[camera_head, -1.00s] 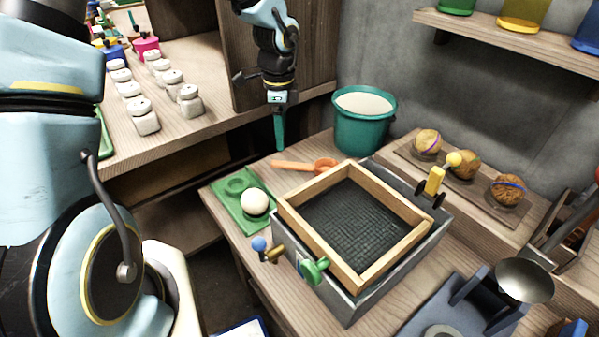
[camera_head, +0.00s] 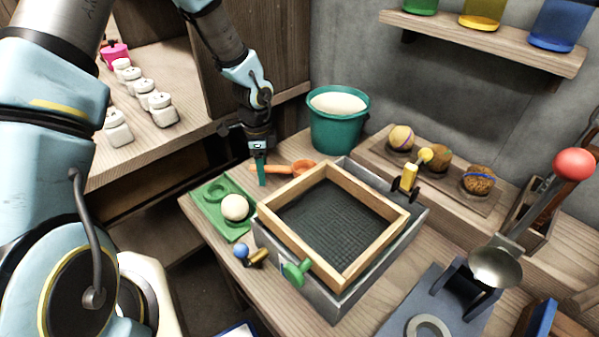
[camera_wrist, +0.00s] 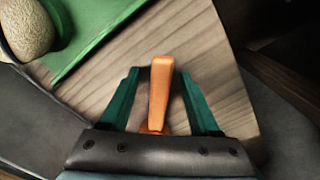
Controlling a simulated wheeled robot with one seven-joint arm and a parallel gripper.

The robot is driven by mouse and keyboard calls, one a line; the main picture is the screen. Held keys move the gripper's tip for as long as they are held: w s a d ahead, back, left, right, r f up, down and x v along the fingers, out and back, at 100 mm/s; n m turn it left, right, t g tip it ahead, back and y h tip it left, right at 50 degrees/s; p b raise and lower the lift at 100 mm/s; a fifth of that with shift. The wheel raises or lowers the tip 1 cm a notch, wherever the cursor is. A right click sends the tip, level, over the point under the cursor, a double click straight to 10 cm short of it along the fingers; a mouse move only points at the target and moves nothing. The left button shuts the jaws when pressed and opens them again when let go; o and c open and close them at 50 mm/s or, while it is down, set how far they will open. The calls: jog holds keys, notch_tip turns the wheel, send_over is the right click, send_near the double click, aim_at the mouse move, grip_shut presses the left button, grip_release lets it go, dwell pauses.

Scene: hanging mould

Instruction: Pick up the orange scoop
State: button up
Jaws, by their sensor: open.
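The orange scoop (camera_head: 297,168) lies on the wooden table, with its round bowl against the wooden frame's back left side and its handle pointing left. My gripper (camera_head: 262,182) points down at the handle's left end in the head view. In the wrist view, the scoop's handle (camera_wrist: 160,92) lies between the two green fingers of my gripper (camera_wrist: 160,85). The fingers are open, with a visible gap on each side of the handle. The bowl is mostly hidden behind my gripper's body in the wrist view.
A green tray (camera_head: 212,217) with a pale ball (camera_head: 235,207) lies just left of the scoop. A wooden-framed mesh (camera_head: 340,228) on a metal box stands to the right. A teal bucket (camera_head: 338,130) stands behind. A shelf with white jars (camera_head: 118,130) is at left.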

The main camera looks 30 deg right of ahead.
jog(key=shift+c, duration=0.2)
grip_shut()
dwell(0.5)
